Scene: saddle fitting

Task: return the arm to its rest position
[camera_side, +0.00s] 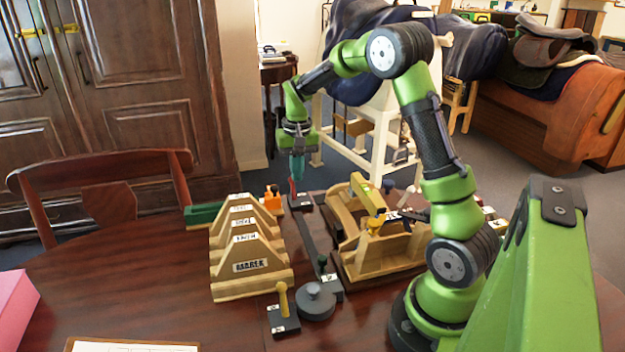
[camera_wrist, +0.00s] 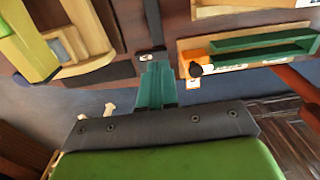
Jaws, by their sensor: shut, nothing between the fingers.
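My gripper (camera_side: 297,170) hangs pointing down at the far edge of the table (camera_side: 120,290), above a small dark base with a white label. Its teal fingers are together and hold nothing. In the wrist view the shut fingers (camera_wrist: 157,85) show in the middle, with the table edge and grey floor around them. My arm is raised and bent, reaching from its base at the right of the table to the far side.
Labelled wooden saddle templates (camera_side: 250,262) stand left of a dark strip. A wooden frame (camera_side: 385,250) stands right of it. A green tray (camera_side: 203,215), an orange block (camera_side: 272,200) and a grey weight (camera_side: 315,302) are nearby. The table's left front is mostly clear.

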